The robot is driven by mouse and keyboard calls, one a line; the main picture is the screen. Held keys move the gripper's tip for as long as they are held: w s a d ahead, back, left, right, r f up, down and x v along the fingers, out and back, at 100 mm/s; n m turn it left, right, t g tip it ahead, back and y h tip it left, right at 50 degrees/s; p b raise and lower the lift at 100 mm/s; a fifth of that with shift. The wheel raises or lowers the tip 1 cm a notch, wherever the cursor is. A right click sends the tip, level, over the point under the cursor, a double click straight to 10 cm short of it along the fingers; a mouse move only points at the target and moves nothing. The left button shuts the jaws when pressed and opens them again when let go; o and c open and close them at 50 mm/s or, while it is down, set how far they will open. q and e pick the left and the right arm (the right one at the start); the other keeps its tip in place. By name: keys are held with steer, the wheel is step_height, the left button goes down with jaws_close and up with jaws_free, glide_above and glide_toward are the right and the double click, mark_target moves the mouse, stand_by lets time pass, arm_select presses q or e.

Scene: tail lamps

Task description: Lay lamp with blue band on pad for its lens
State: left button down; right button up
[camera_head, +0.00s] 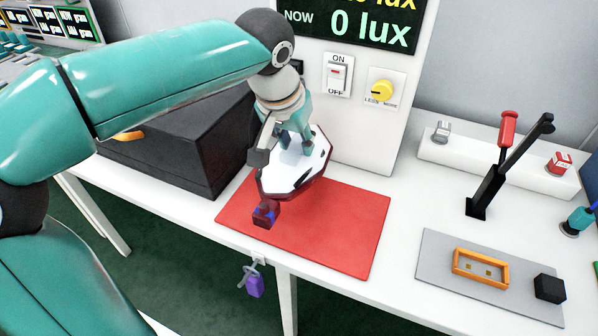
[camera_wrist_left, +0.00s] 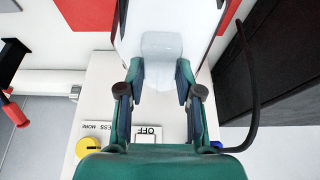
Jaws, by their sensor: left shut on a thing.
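The lamp (camera_head: 298,172) has a white back, a dark red lens edge and a small dark block with a blue mark (camera_head: 265,214) at its near end. My left gripper (camera_head: 295,142) is shut on the white boss on its back. The left wrist view shows the fingers (camera_wrist_left: 158,85) on both sides of this boss (camera_wrist_left: 161,52). The lamp is over the far left part of the red pad (camera_head: 335,225), lens side down. I cannot tell whether it touches the pad. My right gripper is not in view.
A black box (camera_head: 190,135) stands close on the left. The test panel (camera_head: 355,120) with a switch and yellow knob (camera_head: 381,89) rises behind. On the right are a red-handled clamp (camera_head: 487,190) and a grey plate (camera_head: 440,270) with an orange frame (camera_head: 480,268).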

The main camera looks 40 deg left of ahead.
arm_select(q)
steer(key=shift+a+f+b, duration=0.1)
steer(key=shift+f+b, duration=0.5)
steer(key=shift+f, duration=2.2)
steer(key=shift+f, duration=0.15)
steer(key=c, duration=0.8)
jaws_free()
steer(key=shift+o, duration=0.2)
steer(key=shift+s+r, duration=0.1)
steer(key=shift+r, duration=0.15)
steer(key=p+v, duration=0.2)
steer(key=v, duration=0.9)
steer(key=shift+s+p, duration=0.1)
steer(key=shift+p, duration=0.25)
steer(key=shift+s+r, duration=0.2)
steer(key=shift+r, duration=0.15)
